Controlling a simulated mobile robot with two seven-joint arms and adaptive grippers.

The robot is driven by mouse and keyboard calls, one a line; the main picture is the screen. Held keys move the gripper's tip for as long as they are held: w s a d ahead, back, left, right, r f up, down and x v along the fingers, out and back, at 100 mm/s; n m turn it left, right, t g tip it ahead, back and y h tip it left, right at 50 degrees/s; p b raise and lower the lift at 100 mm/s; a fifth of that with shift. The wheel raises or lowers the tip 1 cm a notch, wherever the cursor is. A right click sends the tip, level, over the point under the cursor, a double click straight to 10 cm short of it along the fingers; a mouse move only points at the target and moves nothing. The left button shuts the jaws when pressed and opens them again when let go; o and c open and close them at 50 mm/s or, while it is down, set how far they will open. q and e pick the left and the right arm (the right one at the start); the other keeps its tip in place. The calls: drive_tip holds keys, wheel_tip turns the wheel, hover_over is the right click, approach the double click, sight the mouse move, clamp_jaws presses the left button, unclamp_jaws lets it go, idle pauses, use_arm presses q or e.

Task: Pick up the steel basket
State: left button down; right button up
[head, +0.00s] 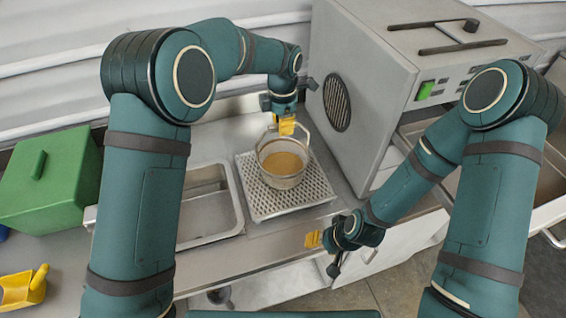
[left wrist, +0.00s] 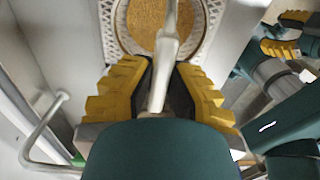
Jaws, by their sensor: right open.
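The steel basket (head: 283,180) is round, holds a brown grainy substrate (head: 284,162), and has a raised hoop handle. It appears upright over the perforated drain plate (head: 255,205); I cannot tell whether it touches the plate. My left gripper (head: 287,126) is at the top of the handle. In the left wrist view the yellow fingers (left wrist: 162,85) are on both sides of the pale handle (left wrist: 168,48), close against it, with the basket's substrate (left wrist: 144,22) beyond. My right gripper (head: 322,240) is open and empty, in front of the counter edge, right of the basket.
A grey machine (head: 385,75) with a round vent stands right behind the basket. An empty steel sink (head: 212,208) is left of the plate. A green lidded box (head: 50,185) and a yellow scoop (head: 24,289) are at the far left.

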use_arm(q)
wheel_tip(320, 180, up, 10)
drive_tip(key=shift+r, duration=0.25)
idle(0.6)
